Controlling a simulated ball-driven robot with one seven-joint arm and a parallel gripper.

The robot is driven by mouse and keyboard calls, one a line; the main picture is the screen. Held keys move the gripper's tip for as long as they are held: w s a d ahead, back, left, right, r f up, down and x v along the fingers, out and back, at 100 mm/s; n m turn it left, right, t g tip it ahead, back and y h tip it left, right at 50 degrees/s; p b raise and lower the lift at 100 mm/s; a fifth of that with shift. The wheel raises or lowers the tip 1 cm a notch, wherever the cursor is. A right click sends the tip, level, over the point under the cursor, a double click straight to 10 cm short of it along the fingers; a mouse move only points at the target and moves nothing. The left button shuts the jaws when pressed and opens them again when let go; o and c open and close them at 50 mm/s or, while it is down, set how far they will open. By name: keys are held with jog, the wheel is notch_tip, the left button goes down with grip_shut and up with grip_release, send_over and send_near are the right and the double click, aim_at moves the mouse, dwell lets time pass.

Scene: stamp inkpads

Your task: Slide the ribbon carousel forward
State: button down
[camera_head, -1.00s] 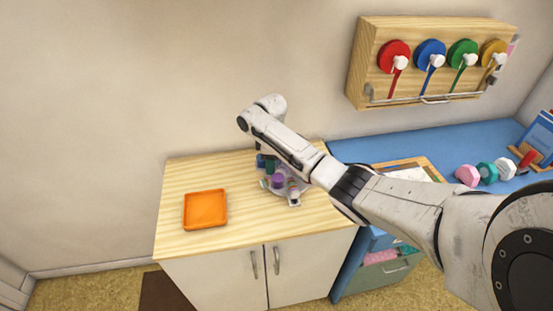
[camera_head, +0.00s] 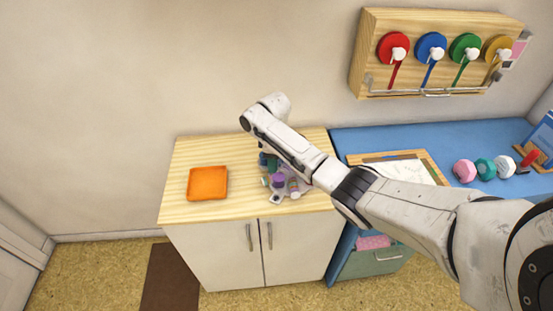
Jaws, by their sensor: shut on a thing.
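The ribbon carousel (camera_head: 278,198) is a small pale stand on the wooden countertop (camera_head: 235,208). It carries several small spools, among them a purple one (camera_head: 277,181) and green and blue ones behind it. It stands close to the countertop's front edge, right of the orange tray. My gripper (camera_head: 266,157) points down at the carousel's back side and is shut on it. My forearm crosses in front, so the fingertips and the carousel's right and back parts are mostly hidden.
The orange tray (camera_head: 190,194) lies left of the carousel, with bare wood between them. A blue desk (camera_head: 455,140) adjoins at right, with a framed white sheet (camera_head: 437,173) and several coloured stampers. A wooden ribbon rack (camera_head: 375,30) hangs on the wall above.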

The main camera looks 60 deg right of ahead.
jog(key=c, duration=0.5)
grip_release()
jog(key=shift+r, duration=0.1)
notch_tip(320, 180, up, 11)
jog(key=shift+f+b, duration=0.2)
jog(key=shift+b, duration=0.25)
jog(key=shift+a, duration=0.1)
